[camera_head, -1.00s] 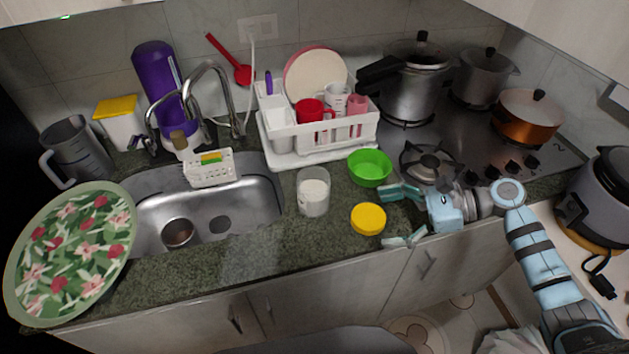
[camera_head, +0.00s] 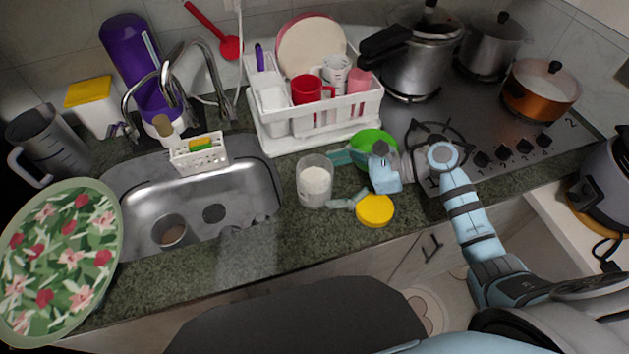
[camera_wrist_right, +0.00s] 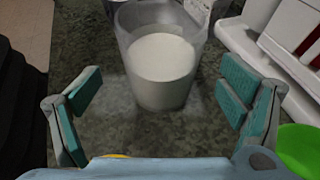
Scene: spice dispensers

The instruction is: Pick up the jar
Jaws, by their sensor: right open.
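The jar (camera_head: 314,182) is clear, holds white powder and stands upright on the dark stone counter between the sink and the green bowl. In the right wrist view the jar (camera_wrist_right: 160,70) is upright just ahead of the gap between the fingers. My right gripper (camera_head: 341,179) is open and empty. Its fingers lie just right of the jar in the head view, one toward the back and one toward the front. In the wrist view the right gripper (camera_wrist_right: 157,110) shows both teal pads spread wider than the jar. My left gripper is not in view.
A yellow lid (camera_head: 375,211) lies on the counter beside the front finger. A green bowl (camera_head: 378,138) is behind the gripper. A white dish rack (camera_head: 275,144) stands behind the jar, and the sink (camera_head: 245,190) is left of it.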

